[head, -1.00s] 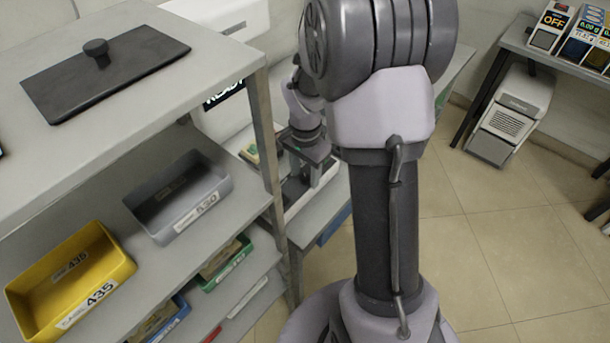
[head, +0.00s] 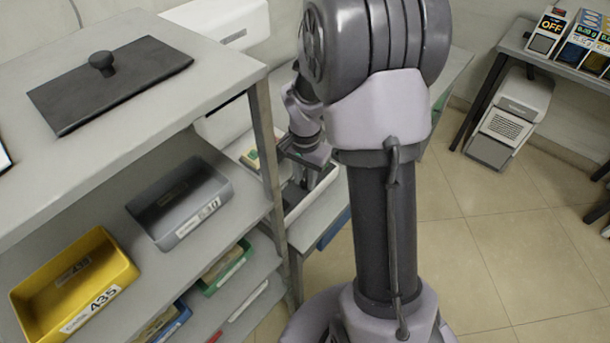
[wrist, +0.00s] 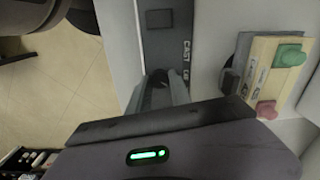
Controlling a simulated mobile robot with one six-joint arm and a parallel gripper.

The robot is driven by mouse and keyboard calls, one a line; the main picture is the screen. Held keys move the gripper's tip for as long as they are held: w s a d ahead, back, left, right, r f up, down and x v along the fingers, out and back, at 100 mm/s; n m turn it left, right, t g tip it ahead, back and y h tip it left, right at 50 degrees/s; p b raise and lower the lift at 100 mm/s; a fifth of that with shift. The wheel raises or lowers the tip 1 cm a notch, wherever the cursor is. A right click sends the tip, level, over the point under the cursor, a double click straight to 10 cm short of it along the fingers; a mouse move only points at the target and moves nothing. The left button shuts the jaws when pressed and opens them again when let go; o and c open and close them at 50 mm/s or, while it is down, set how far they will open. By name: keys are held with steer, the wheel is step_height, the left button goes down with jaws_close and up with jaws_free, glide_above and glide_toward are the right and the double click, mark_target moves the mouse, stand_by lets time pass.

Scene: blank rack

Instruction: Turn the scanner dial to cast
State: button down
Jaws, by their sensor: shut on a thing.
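The scanner (head: 224,118) stands behind the shelf at the middle left of the head view, partly hidden by the shelf and my arm. My gripper (wrist: 165,85) reaches onto this panel below the CAST label. Its fingers are shut on the scanner dial, which is mostly hidden between them. In the head view my gripper (head: 312,172) is low over the scanner bench, and the dial cannot be made out.
A shelf (head: 190,85) with a yellow bin (head: 75,280) and a grey bin (head: 180,205) stands at the left. Open tiled floor (head: 480,230) lies to the right.

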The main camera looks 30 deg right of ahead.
steer(key=n+p, duration=0.2)
steer(key=n, duration=0.2)
steer(key=shift+r, duration=0.1)
steer(key=n+p, duration=0.1)
steer(key=n, duration=0.3)
steer(key=shift+p, duration=0.35)
steer(key=n+p, duration=0.2)
steer(key=n, duration=0.2)
steer(key=shift+n+p, duration=0.55)
steer(key=shift+n, duration=1.55)
steer(key=c, duration=1.2)
jaws_free()
steer(key=shift+o, duration=0.2)
